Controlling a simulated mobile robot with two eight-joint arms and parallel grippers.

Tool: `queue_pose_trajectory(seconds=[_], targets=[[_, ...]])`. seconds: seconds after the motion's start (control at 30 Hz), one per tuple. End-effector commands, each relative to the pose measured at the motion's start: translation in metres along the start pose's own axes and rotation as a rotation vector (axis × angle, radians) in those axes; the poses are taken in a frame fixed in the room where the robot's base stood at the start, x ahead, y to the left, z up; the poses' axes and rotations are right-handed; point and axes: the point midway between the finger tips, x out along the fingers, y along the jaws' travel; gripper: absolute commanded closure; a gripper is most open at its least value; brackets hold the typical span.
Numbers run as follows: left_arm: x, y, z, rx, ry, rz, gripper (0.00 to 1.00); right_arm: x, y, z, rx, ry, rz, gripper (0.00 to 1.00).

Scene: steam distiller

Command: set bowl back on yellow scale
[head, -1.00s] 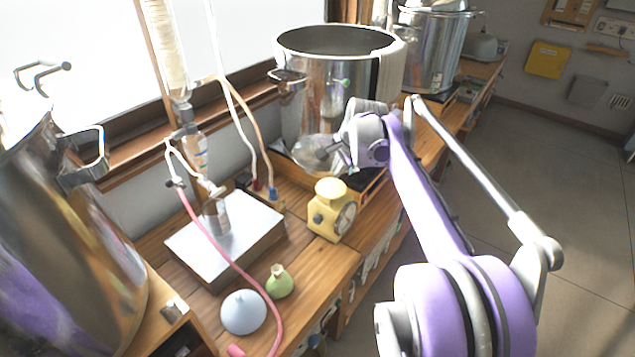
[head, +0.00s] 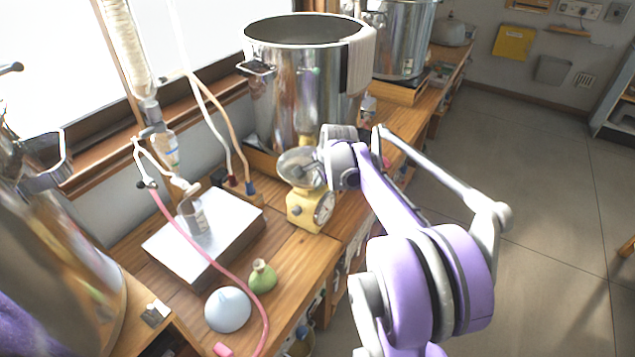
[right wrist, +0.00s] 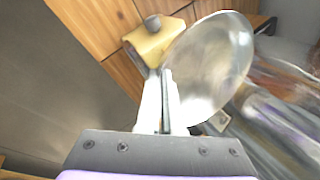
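A shiny metal bowl (head: 299,166) is at the top of the yellow scale (head: 306,210), which has a round dial on its side. My right gripper (head: 320,160) holds the bowl by its rim from the right. In the right wrist view, my right gripper's fingers (right wrist: 163,100) are close together at the rim of the bowl (right wrist: 212,65). The yellow scale (right wrist: 150,42) shows beside and behind the bowl there. My left gripper is not in view.
A large steel pot (head: 290,95) stands behind the scale. A silver box (head: 205,235) with glassware and a pink hose is to the left. Open floor lies to the right.

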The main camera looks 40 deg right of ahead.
Motion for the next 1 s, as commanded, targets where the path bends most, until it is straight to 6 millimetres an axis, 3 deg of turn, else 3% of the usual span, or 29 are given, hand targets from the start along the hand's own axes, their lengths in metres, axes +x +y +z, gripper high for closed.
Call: queue_pose_trajectory(seconds=[0.23,0.4,0.77,1.0], targets=[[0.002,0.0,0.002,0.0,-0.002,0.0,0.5,0.003,0.002,0.0,0.0,0.0,0.0,1.0],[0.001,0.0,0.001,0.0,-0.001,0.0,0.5,0.002,0.001,0.0,0.0,0.0,0.0,0.67],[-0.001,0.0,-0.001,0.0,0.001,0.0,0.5,-0.003,-0.001,0.0,0.0,0.0,-0.001,0.67],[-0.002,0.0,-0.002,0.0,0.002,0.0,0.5,-0.043,0.0,-0.001,0.001,0.001,-0.001,0.67]])
